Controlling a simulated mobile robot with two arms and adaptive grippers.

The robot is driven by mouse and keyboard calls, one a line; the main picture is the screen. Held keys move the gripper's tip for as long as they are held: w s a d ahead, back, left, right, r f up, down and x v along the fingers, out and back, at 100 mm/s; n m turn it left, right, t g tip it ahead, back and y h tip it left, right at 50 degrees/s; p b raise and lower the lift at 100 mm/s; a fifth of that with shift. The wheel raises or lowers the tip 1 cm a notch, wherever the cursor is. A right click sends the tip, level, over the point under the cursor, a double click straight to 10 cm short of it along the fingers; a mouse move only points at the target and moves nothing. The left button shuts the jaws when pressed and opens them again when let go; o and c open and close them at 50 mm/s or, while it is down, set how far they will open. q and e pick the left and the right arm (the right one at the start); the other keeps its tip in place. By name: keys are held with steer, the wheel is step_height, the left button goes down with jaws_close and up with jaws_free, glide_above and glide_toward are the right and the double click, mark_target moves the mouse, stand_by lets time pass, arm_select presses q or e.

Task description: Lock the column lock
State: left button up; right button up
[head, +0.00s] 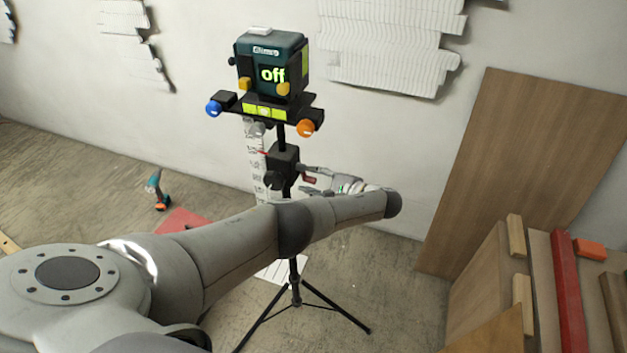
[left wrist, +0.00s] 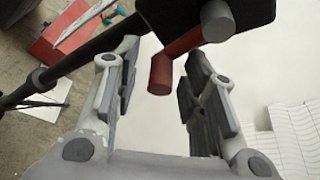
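The column lock is a red lever (left wrist: 178,50) on a dark block (head: 283,166) partway up the black tripod column. In the left wrist view the lever sticks out from the black block (left wrist: 245,12), with its cylindrical end hanging between my fingers. My left gripper (left wrist: 162,62) is open around the lever, with visible gaps on both sides. In the head view the left gripper (head: 306,180) is just right of the block, and a small red part of the lever (head: 309,179) shows between the fingers. My right gripper is not in view.
A green laser level (head: 271,62) showing "off" sits on top of the column, with a blue knob (head: 214,108) and an orange knob (head: 305,128) below. Tripod legs (head: 298,300) spread on the floor. A drill (head: 157,190) lies left; wooden boards (head: 530,170) lean right.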

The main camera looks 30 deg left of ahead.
arm_select(q)
steer(key=shift+f, duration=0.1)
steer(key=c, duration=0.8)
steer(key=shift+c, duration=0.2)
steer(key=shift+s+d+m+p, duration=0.15)
steer(key=shift+s+m+p, duration=0.15)
steer(key=shift+m+p, duration=0.2)
steer(key=shift+s+m+g+h, duration=0.35)
steer(key=shift+m+g, duration=0.15)
steer(key=shift+g, duration=0.1)
steer(key=shift+f, duration=0.2)
steer(key=o, duration=0.8)
steer(key=shift+s, duration=0.1)
steer(key=shift+o, duration=0.2)
steer(key=shift+r, duration=0.15)
